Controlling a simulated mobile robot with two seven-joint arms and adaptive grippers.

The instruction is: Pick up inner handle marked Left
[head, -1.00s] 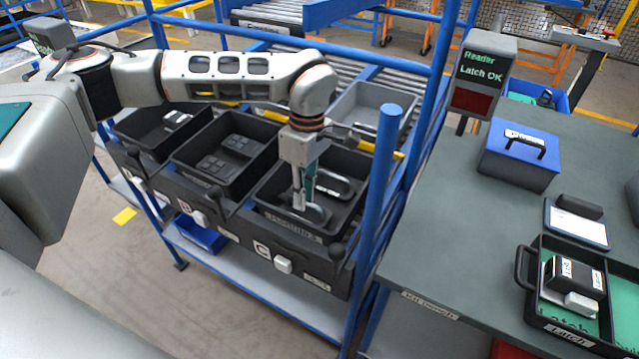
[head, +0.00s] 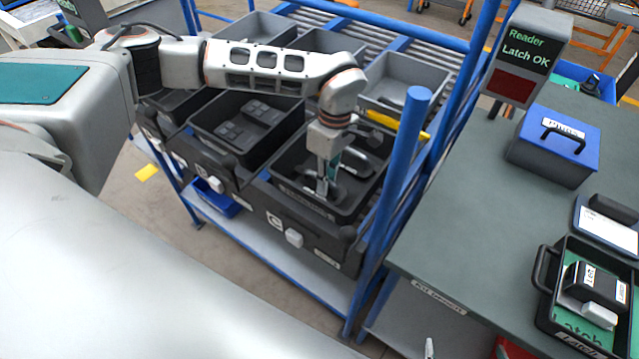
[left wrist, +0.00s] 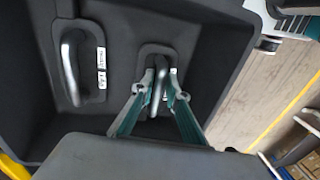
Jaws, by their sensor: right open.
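My left gripper (head: 322,188) reaches down into the black bin marked C (head: 300,205). In the left wrist view its fingers (left wrist: 160,78) stand on either side of a grey bar handle (left wrist: 157,98) on a dark plate; whether they press on it is unclear. This handle's white label is mostly covered by a finger. A second handle (left wrist: 71,68) lies beside it, apart from the fingers, with two white labels too small to read surely. A pale tip of my right gripper (head: 429,348) just shows at the bottom edge; the rest is out of view.
A neighbouring black bin (head: 245,118) holds dark parts. A blue post (head: 402,165) stands just right of bin C. The bench (head: 450,225) carries a reader reading "Latch OK" (head: 522,55), a blue-lidded box (head: 555,145) and a black tray (head: 545,315).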

